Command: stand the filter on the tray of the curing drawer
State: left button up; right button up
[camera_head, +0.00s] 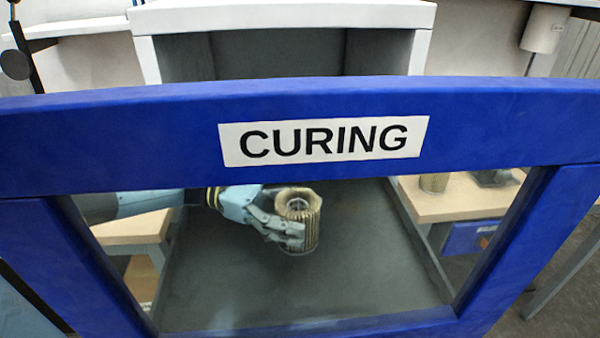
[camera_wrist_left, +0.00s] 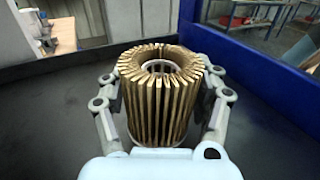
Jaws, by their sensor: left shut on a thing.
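The filter (camera_head: 302,215) is a brown pleated cylinder with an open centre, upright over the dark grey tray (camera_head: 350,280) of the curing drawer. My left gripper (camera_head: 290,232) comes in from the left and is shut on the filter. In the left wrist view the filter (camera_wrist_left: 160,95) stands between both fingers (camera_wrist_left: 160,110), which press on its sides. Its lower end is partly hidden by the gripper in that view, so I cannot tell whether it touches the tray. The drawer's blue front frame (camera_head: 180,125) carries a CURING label (camera_head: 324,140). My right gripper is not in view.
The white cabinet opening (camera_head: 280,50) is behind the tray. A wooden bench (camera_head: 460,195) with metal cylinders (camera_head: 434,183) stands to the right. The tray around the filter is bare. The blue frame lies between the head camera and the tray.

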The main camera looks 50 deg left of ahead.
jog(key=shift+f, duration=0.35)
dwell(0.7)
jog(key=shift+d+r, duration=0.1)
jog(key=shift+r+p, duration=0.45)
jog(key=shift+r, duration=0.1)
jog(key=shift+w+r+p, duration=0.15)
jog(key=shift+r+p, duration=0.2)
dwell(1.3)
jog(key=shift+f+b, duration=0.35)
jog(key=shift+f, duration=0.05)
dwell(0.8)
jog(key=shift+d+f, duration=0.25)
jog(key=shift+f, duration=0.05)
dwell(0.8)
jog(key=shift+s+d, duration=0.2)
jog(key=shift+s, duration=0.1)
